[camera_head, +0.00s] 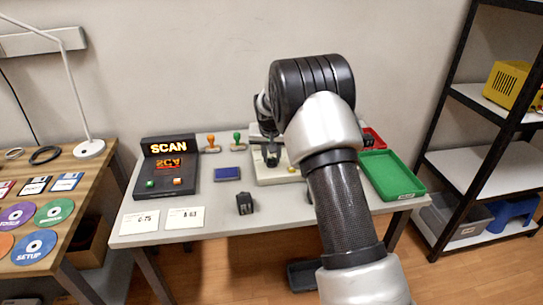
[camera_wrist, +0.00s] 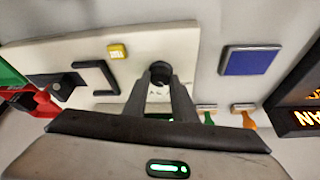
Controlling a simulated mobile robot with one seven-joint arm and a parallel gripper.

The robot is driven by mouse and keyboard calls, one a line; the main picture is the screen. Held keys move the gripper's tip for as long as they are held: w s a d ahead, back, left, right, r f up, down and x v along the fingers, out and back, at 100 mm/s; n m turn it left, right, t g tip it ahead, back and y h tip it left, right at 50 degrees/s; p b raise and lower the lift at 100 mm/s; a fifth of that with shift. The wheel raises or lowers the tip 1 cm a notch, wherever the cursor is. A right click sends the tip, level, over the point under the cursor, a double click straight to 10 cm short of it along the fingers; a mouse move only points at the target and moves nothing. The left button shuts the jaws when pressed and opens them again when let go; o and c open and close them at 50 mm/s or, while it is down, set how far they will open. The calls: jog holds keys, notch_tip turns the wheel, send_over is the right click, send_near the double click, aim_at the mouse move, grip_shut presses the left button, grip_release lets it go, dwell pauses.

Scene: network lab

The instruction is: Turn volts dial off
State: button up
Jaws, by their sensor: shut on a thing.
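A cream panel (camera_head: 265,179) lies on the grey table, partly hidden by my arm; it also shows in the wrist view (camera_wrist: 60,52). A round black dial (camera_wrist: 160,71) sits on this panel. My gripper (camera_wrist: 161,82) is shut on the dial, with one grey finger on each side of it. Faint marks beside the dial are too small to read, and its pointer direction cannot be told. In the head view my gripper (camera_head: 271,155) is over the panel, and the dial is hidden there.
A yellow block (camera_wrist: 117,51) and a black handle-like frame (camera_wrist: 97,76) are on the panel near the dial. A blue pad (camera_head: 229,173), two stamps (camera_head: 237,140) and a SCAN device (camera_head: 167,182) stand left. A green tray (camera_head: 390,175) is right. A black block (camera_head: 244,204) is in front.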

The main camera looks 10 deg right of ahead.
jog(key=n, duration=0.2)
jog(key=n+y+p, duration=0.1)
jog(key=n, duration=0.1)
jog(key=n+y, duration=0.1)
jog(key=n, duration=0.1)
jog(key=shift+d+n+p, duration=0.25)
jog(key=shift+n+p, duration=0.05)
jog(key=shift+y, duration=0.3)
jog(key=o, duration=1)
jog(key=shift+o, duration=0.2)
jog(key=shift+r, duration=0.1)
jog(key=p+v, duration=0.2)
jog(key=v, duration=1.5)
jog(key=shift+s+r, duration=0.1)
